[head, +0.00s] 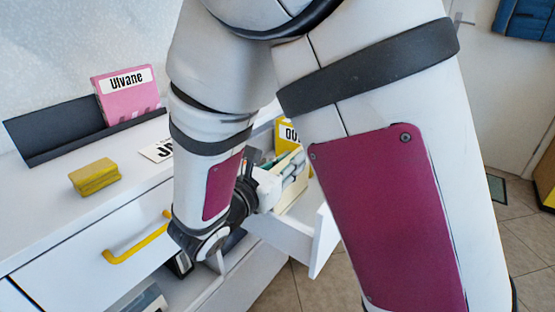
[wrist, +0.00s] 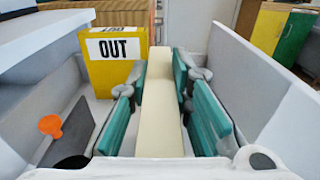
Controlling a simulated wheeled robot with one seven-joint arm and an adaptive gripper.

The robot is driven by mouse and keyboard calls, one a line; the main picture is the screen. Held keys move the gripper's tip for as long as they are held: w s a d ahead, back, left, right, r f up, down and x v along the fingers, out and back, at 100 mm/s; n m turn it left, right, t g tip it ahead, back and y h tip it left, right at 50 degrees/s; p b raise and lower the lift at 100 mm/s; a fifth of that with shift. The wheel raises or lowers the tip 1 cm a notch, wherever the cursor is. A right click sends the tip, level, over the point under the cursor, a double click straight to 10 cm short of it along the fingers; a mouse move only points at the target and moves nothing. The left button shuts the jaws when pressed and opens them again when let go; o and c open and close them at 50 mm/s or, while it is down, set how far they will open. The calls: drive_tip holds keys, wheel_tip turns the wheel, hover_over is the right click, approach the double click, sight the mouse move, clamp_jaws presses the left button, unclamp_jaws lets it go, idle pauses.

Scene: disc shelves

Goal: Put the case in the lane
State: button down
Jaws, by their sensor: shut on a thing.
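My gripper (wrist: 162,78) is shut on a cream case (wrist: 158,125), with teal finger pads on both sides of it in the wrist view. The case stands on edge between the pads and runs lengthwise away from the camera. My gripper (head: 280,182) is at the open drawer (head: 322,240) in the head view, partly hidden by my arm. In the wrist view the case is between the drawer's side walls. Whether its lower edge touches the drawer floor is hidden. I cannot tell which space is the lane.
A yellow box marked OUT (wrist: 113,62) stands left of the case in the drawer. A dark piece with an orange knob (wrist: 51,126) is nearer left. On the counter are a pink Ulvane case (head: 126,100) in a black rack (head: 55,130) and a yellow block (head: 95,177).

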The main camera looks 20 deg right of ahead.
drive_tip(key=shift+f, duration=0.45)
drive_tip(key=shift+f+b, duration=0.1)
drive_tip(key=shift+b, duration=0.25)
drive_tip(key=c, duration=1.4)
unclamp_jaws()
drive_tip(key=shift+c, duration=0.2)
